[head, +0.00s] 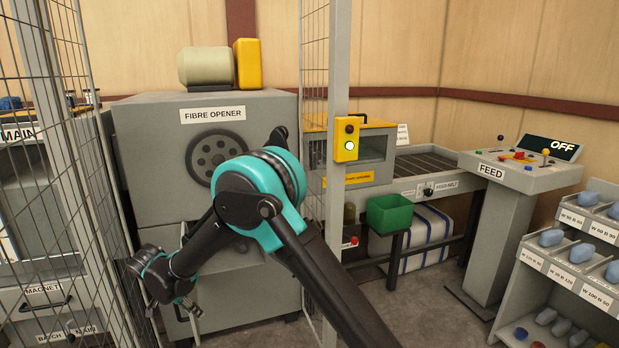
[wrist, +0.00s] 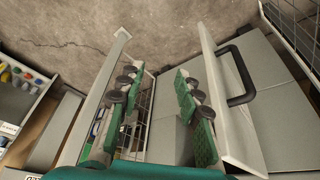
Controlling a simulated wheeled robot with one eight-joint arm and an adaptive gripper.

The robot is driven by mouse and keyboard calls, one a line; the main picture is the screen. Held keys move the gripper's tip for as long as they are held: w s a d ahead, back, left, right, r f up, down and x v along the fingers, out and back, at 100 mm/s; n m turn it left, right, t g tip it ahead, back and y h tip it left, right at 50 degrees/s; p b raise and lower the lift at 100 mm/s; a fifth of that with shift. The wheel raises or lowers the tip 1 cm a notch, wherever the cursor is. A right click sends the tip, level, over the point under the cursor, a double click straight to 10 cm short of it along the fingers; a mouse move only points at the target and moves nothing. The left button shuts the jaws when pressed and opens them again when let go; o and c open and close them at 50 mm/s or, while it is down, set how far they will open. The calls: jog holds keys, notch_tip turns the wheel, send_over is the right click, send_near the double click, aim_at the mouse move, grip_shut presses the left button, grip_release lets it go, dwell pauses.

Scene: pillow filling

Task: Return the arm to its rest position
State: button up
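My arm (head: 270,200), black with teal joints, reaches across the front of the fibre opener (head: 150,150) and bends down to the lower left. My gripper (head: 187,308) hangs low in front of the machine's lower cabinet, fingers pointing down. In the wrist view my gripper (wrist: 158,100) shows two fingers with green pads standing apart, with nothing visible held between them. A pale panel with a dark handle (wrist: 240,80) lies just right of the fingers; I cannot tell whether they touch it.
A mesh fence (head: 65,150) stands close left of my gripper, and a fence post (head: 338,70) stands right of the arm. The feed console (head: 505,170), its screen reading OFF, a green bin (head: 390,213) and a shelf of blue items (head: 570,255) are at right.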

jog(key=w+d+r+n, duration=0.1)
jog(key=w+d+r, duration=0.15)
jog(key=d, duration=0.85)
jog(key=w+d+r+n+g+y, duration=0.1)
jog(key=d+r, duration=0.3)
jog(key=d, duration=0.6)
jog(key=w+d+r+n, duration=0.1)
jog(key=d+r, duration=0.2)
jog(key=d, duration=0.8)
jog(key=s+d+f+n, duration=0.1)
jog(key=s+d, duration=0.7)
jog(key=d, duration=0.3)
jog(key=s+d+f+n+t+y, duration=0.1)
jog(key=s+d+f+n, duration=0.1)
jog(key=s+d, duration=0.6)
jog(key=d, duration=0.4)
jog(key=shift+s+t, duration=0.2)
jog(key=shift+t, duration=0.1)
